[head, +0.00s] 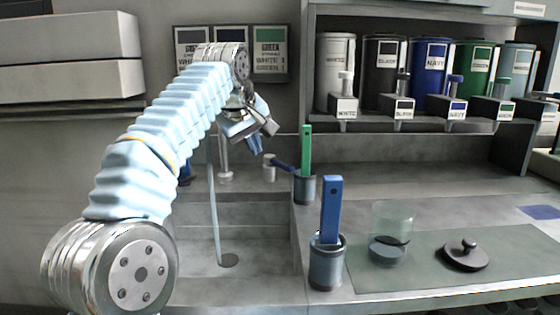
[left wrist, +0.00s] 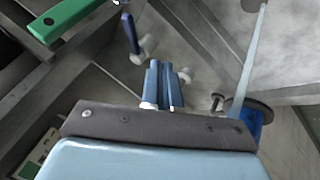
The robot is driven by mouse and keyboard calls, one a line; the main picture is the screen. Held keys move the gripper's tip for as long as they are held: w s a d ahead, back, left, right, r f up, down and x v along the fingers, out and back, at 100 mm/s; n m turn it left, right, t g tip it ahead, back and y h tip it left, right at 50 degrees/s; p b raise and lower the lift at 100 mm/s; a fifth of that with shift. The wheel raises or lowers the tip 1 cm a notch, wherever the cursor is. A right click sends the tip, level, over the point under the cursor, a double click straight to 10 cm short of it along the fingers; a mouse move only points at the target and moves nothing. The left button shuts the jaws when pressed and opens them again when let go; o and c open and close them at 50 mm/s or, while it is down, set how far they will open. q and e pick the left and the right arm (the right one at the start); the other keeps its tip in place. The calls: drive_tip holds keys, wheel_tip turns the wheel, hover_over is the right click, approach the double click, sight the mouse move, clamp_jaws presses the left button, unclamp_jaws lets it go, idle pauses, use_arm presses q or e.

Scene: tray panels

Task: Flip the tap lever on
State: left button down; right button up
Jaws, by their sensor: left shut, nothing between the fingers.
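A blue lever (head: 283,164) sticks out sideways from a short pale post (head: 268,168) at the back of the counter. It also shows in the left wrist view (left wrist: 130,34), ahead of the fingers. My left gripper (head: 255,144) hangs above and a little left of the lever in the head view. Its blue fingers (left wrist: 162,85) are shut with nothing between them, apart from the lever. My arm hides part of this area. My right gripper is not in view.
A green-handled tool stands in a grey cup (head: 305,190) close right of the lever; a blue-handled one stands in a nearer cup (head: 327,264). A glass jar (head: 391,222) and dark lid (head: 466,255) are on a mat. Several labelled canisters (head: 431,80) fill the shelf.

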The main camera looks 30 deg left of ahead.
sight(279, 164)
use_arm(q)
drive_tip(key=w+f+p, duration=0.1)
drive_tip(key=w+f, duration=0.7)
drive_tip(key=w, duration=0.1)
drive_tip(key=shift+w, duration=0.2)
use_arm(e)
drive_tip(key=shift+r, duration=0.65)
use_arm(q)
drive_tip(key=shift+d, duration=0.1)
